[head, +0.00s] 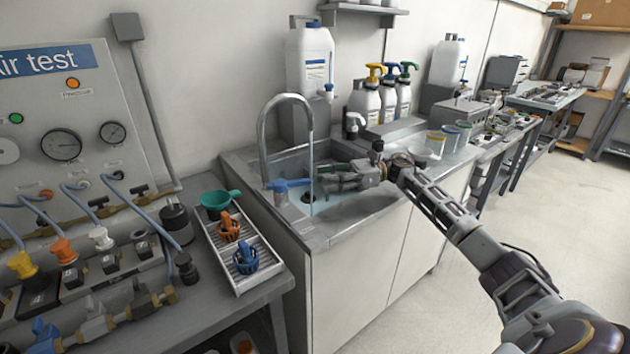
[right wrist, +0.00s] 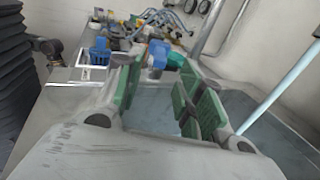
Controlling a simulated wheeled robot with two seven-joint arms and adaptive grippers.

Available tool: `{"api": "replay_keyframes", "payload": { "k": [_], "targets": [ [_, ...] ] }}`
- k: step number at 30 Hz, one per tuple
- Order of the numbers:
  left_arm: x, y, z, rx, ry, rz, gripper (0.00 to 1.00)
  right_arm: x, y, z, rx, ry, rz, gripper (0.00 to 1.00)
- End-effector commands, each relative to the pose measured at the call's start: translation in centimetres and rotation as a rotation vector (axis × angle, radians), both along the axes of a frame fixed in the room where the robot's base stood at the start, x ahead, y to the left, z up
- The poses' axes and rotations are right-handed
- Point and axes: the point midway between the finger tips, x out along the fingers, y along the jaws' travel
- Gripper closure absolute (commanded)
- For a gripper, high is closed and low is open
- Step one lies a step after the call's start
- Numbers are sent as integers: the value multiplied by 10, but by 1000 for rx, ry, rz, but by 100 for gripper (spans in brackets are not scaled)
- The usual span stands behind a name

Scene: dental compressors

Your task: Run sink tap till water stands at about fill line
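The sink (head: 328,218) is set in the grey counter, with a pale bluish surface inside. The arched metal tap (head: 265,130) stands at its left, with a blue handle (head: 284,185) low beside it. A thin pale blue stream (head: 311,155) drops from the spout into the sink. No fill line can be made out. My right gripper (head: 326,180) is over the sink, right of the handle. In the right wrist view its green-padded fingers (right wrist: 158,95) are apart and empty, with the blue handle (right wrist: 158,58) beyond their tips. My left gripper is out of view.
A white tray (head: 240,275) with orange and blue fittings lies left of the sink, by a green funnel (head: 218,202). Pump bottles (head: 387,98) and a large white jug (head: 310,62) stand behind. Small cups (head: 448,140) stand to the right.

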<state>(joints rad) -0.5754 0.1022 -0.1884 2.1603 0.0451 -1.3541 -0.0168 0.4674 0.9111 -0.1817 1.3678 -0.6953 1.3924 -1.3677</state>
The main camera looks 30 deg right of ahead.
Motion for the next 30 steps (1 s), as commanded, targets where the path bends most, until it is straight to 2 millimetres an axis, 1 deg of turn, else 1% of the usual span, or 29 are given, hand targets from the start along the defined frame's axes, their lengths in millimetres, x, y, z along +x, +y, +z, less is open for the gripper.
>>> {"api": "replay_keyframes", "payload": {
  "k": [1,3,6,10,15,30],
  "targets": [
    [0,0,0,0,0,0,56,-1,-8,-1,-1,2,-2,62],
    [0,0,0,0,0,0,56,-4,-17,0,0,2,-2,62],
    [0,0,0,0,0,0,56,-6,-27,0,1,2,-2,62],
    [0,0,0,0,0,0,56,-8,-35,0,1,1,0,62],
    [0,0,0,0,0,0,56,-9,-39,0,1,0,-1,62],
    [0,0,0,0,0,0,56,-9,-39,0,1,0,0,62]
  ]
}}
